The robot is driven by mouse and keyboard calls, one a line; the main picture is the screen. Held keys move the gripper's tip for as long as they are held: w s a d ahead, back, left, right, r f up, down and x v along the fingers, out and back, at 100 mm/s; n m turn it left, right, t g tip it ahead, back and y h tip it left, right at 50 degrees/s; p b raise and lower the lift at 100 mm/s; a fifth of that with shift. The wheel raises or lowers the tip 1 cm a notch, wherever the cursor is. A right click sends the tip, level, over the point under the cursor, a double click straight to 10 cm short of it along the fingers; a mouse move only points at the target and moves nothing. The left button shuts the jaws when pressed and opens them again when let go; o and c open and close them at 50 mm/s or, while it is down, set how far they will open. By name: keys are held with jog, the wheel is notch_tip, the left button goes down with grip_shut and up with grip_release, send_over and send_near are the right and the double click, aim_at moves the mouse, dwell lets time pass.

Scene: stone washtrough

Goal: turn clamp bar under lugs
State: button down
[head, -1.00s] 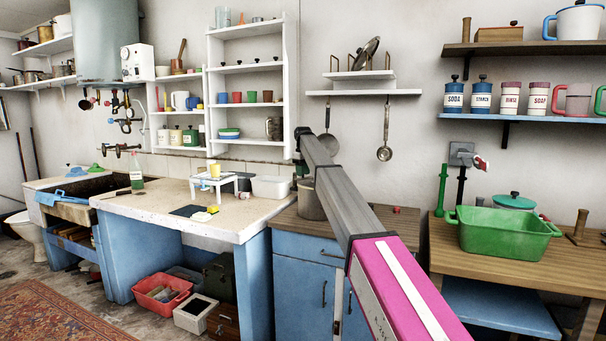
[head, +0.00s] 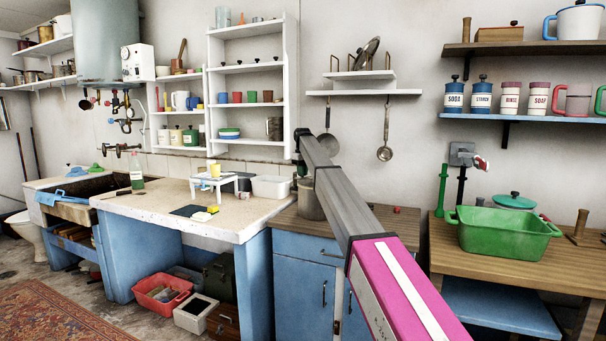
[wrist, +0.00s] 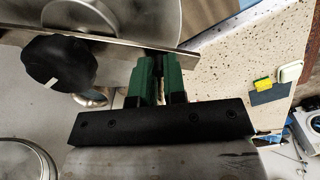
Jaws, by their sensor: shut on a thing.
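The clamp bar (wrist: 125,50) is a flat metal strip across the top of the wrist view, with a black knob (wrist: 58,62) that has a white mark on its left part. A round grey metal lid or pot top (wrist: 140,15) lies beyond it. My gripper (wrist: 158,62) has green fingers shut on the bar, to the right of the knob. In the head view a metal pot (head: 310,207) stands on the wooden-topped cabinet, partly behind my arm. The bar is not clear there. I cannot make out the lugs in either view.
Another round metal rim (wrist: 25,160) lies at lower left in the wrist view. The speckled counter (head: 170,212) is left of the cabinet (head: 295,265), with a white stand (head: 218,183) and a white tub (head: 271,188). A green basin (head: 507,236) stands on the right table.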

jog(key=w+m, duration=0.1)
jog(key=m, duration=0.1)
jog(key=w+m, duration=0.2)
jog(key=shift+w+a, duration=0.1)
jog(key=shift+a, duration=0.25)
jog(key=w+m, duration=0.1)
jog(key=m, duration=0.1)
jog(key=shift+w+m, duration=0.3)
jog(key=shift+w+d+m, duration=0.25)
jog(key=shift+w+m, duration=0.5)
jog(key=shift+m, duration=0.45)
jog(key=c, duration=1.2)
grip_release()
